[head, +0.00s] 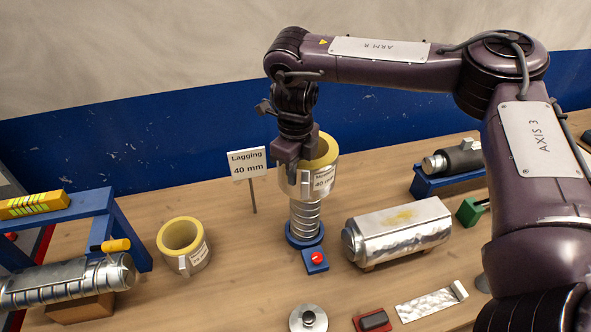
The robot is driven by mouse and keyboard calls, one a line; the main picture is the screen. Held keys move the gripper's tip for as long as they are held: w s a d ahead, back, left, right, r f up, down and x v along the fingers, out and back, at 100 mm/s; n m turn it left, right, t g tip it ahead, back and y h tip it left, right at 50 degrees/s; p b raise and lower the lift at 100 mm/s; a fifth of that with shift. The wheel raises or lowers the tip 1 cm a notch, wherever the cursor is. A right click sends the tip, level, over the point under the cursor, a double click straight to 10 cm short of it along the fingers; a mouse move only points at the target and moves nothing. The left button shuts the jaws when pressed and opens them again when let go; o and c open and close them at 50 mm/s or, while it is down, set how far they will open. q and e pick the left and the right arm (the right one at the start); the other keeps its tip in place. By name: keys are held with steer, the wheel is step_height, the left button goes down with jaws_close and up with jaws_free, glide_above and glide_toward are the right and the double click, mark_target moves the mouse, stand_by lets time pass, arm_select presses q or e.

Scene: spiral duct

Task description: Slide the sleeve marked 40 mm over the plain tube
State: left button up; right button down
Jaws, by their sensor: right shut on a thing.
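A sleeve (321,187) with a yellow lining, a silvery outside and a label that reads 40 is in my right gripper (297,170). The gripper is shut on the sleeve's near-left wall. The plain tube (306,218), ribbed and silvery, stands upright on a round blue base (304,238). The sleeve is lined up over its upper end, with the lower tube bare beneath. I cannot tell whether the tube's top is inside the sleeve. A sign (247,163) reading "Lagging 40 mm" stands to the left. My left gripper is not in view.
Another yellow-lined sleeve (184,246) stands left on the table. A blue box with a red button (316,260) is in front of the tube. A silver-wrapped duct (398,231) lies right. A blue stand (118,226) and silver cylinder (70,283) are at the left.

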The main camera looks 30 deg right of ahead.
mark_target(296, 197)
steer(key=shift+p, duration=0.35)
steer(key=shift+f+b, duration=1.65)
steer(key=shift+f, duration=1.6)
steer(key=c, duration=1.3)
jaws_free()
steer(key=shift+s+a, duration=0.1)
steer(key=shift+s, duration=0.05)
steer(key=shift+r, duration=0.25)
step_height(296, 197, up, 8)
steer(key=shift+a+f+b, duration=0.1)
steer(key=shift+f+b, duration=0.1)
steer(key=shift+b, duration=0.1)
